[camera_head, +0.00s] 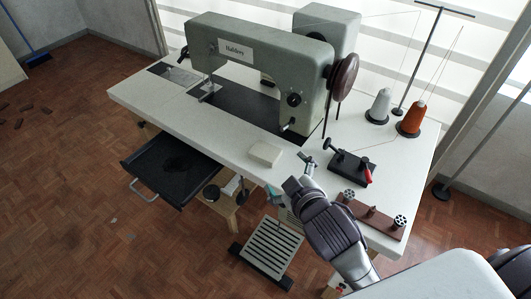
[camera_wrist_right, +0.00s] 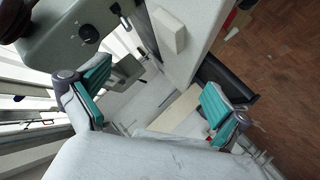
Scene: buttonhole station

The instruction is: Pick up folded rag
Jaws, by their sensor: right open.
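The folded rag (camera_head: 266,153) is a small cream-white block lying flat on the white table near its front edge, in front of the sewing machine. It also shows in the right wrist view (camera_wrist_right: 168,31), near the top. My right gripper (camera_head: 289,176) is open and empty by the front edge, to the right of the rag and apart from it. In the right wrist view its two teal-padded fingers (camera_wrist_right: 152,95) are spread wide with nothing between them. My left gripper is not in view.
The grey sewing machine (camera_head: 262,62) stands behind the rag. A black device with a red handle (camera_head: 351,167), a brown bobbin rack (camera_head: 372,215) and orange (camera_head: 411,116) and white (camera_head: 380,102) thread cones stand to the right. An open black drawer (camera_head: 172,166) juts out below the table.

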